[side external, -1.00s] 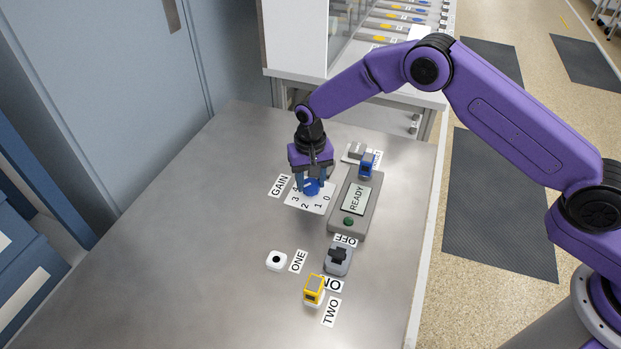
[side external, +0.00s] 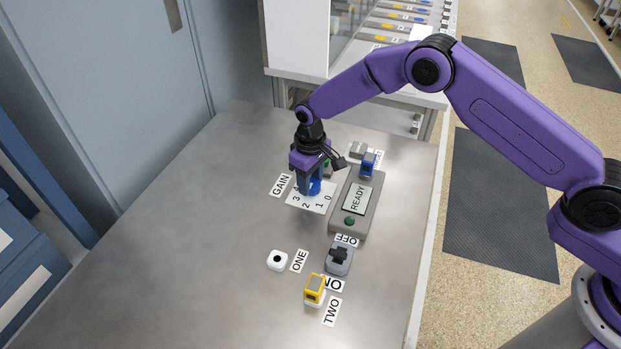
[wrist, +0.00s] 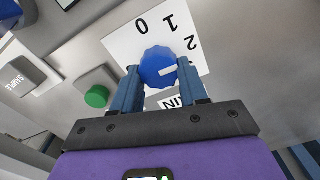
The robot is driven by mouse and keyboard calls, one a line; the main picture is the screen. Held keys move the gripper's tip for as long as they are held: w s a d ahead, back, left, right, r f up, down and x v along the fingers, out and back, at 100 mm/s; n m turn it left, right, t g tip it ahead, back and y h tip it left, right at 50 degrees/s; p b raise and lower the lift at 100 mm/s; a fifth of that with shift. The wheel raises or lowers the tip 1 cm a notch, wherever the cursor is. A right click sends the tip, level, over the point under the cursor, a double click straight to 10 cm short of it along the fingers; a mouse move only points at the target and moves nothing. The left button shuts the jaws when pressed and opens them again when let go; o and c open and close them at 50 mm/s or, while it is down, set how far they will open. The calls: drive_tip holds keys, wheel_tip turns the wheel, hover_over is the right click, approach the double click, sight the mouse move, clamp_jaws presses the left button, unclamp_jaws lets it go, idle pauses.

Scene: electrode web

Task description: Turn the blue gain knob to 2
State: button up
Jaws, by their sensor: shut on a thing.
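The blue gain knob (wrist: 156,62) sits on a white dial card (wrist: 118,45) marked with numbers. Its white line points right in the wrist view, a little below the 2. The 0, 1 and 2 are readable there; the 3 is hidden by a finger but shows on the card (side external: 322,206) in the side view. My gripper (wrist: 160,80) has its two blue fingers shut on either side of the knob. In the side view my gripper (side external: 311,187) points down over the card and covers much of the knob (side external: 315,187).
A grey box with a READY screen (side external: 357,198) and green button (side external: 349,221) stands close right of the dial. A blue switch (side external: 368,164) is behind it. The table's left is clear.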

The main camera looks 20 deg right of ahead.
idle(0.5)
drive_tip(key=o, duration=1.1)
drive_tip(key=shift+c, duration=0.2)
wheel_tip(320, 180, up, 18)
drive_tip(key=shift+f, duration=0.25)
